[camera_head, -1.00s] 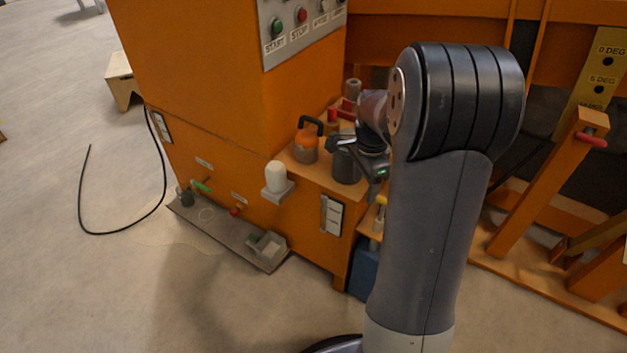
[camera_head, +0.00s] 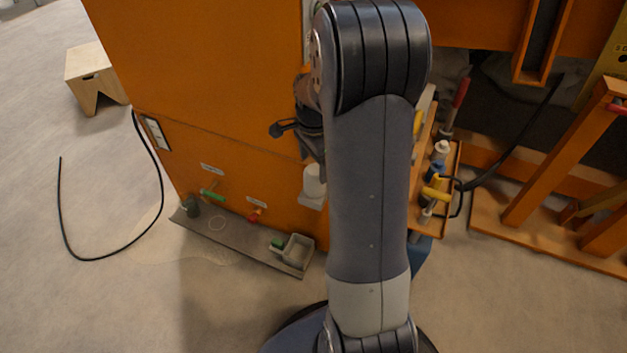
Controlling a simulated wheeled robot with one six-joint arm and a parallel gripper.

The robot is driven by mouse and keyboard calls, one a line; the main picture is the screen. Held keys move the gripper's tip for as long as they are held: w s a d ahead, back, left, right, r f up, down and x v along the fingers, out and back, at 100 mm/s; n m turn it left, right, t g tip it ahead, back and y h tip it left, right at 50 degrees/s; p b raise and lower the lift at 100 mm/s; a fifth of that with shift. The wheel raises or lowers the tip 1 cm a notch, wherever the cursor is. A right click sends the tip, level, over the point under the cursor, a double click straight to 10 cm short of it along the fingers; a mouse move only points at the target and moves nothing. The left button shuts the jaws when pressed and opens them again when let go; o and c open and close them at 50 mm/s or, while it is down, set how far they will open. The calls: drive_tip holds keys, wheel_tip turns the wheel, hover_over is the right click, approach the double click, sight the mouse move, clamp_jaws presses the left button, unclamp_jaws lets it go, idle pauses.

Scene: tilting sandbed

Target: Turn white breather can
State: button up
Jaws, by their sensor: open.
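The white breather can (camera_head: 314,180) stands upright on a small bracket (camera_head: 311,203) on the front face of the orange cabinet (camera_head: 215,70). My upright arm link hides its right side. My gripper (camera_head: 293,130) is in front of the cabinet, above and a little left of the can in the picture. It is open and apart from the can. My arm partly covers the gripper, so not all of its fingers show.
A grey tray (camera_head: 240,239) with a small box (camera_head: 297,250) sits low along the cabinet. Green (camera_head: 211,196) and red (camera_head: 255,215) valve handles stick out above it. A side shelf with tools (camera_head: 437,180) is at right. A black cable (camera_head: 100,258) and wooden stool (camera_head: 94,77) are left.

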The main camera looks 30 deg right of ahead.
sight(314, 179)
wheel_tip(314, 179, down, 7)
drive_tip(key=shift+r+b, duration=0.15)
drive_tip(key=shift+b, duration=0.55)
drive_tip(key=c, duration=1)
